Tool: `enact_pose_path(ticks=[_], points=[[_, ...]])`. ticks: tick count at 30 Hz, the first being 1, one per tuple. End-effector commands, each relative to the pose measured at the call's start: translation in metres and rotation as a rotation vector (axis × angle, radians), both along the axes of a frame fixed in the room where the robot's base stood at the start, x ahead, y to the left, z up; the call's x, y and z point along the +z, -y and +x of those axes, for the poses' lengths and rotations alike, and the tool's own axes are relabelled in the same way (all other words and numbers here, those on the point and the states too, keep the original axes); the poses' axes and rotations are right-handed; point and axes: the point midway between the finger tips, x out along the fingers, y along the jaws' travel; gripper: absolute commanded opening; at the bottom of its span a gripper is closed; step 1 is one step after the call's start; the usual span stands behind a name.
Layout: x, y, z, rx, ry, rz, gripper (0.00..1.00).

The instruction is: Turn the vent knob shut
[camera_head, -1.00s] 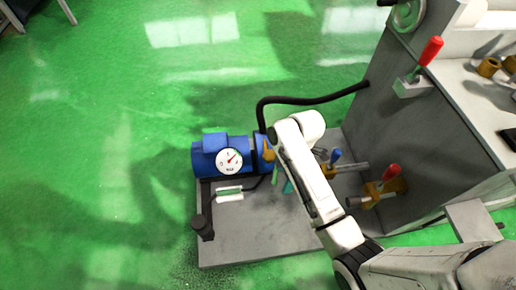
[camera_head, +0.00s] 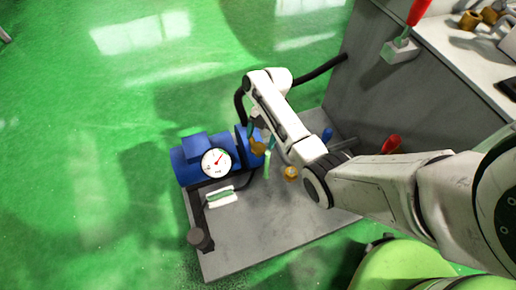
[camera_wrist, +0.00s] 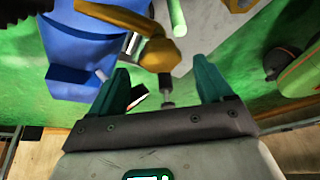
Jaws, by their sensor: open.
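My gripper (camera_wrist: 163,74) is open, with its two teal fingers spread. In the wrist view a brass fitting (camera_wrist: 160,53) on the pump lies just beyond the fingers. A dark stem with a small grey disc end (camera_wrist: 168,104) runs from it into the space between the fingers; it looks like the vent knob, but I cannot be sure. Neither finger visibly touches it. In the head view the brass fitting (camera_head: 258,147) shows beside the blue pump (camera_head: 198,162), while my arm mostly hides my gripper.
A round gauge (camera_head: 216,162) faces up on the pump. A black hose (camera_head: 322,68) runs to the grey machine. A pale green tube (camera_head: 267,164), a blue handle (camera_head: 327,134) and a red handle (camera_head: 391,145) stand near my arm. The front of the grey base plate (camera_head: 250,235) is clear.

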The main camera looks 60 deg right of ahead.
Motion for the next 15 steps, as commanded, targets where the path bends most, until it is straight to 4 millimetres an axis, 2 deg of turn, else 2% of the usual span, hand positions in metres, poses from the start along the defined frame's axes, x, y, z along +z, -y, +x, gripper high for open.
enact_pose_path(ticks=[1, 6, 15], points=[[-0.012, -0.004, -0.001, 0.000, -0.001, 0.001, 0.80], [-0.033, -0.013, -0.001, -0.002, -0.001, 0.000, 0.80], [-0.042, -0.017, -0.001, -0.003, 0.001, -0.001, 0.80]])
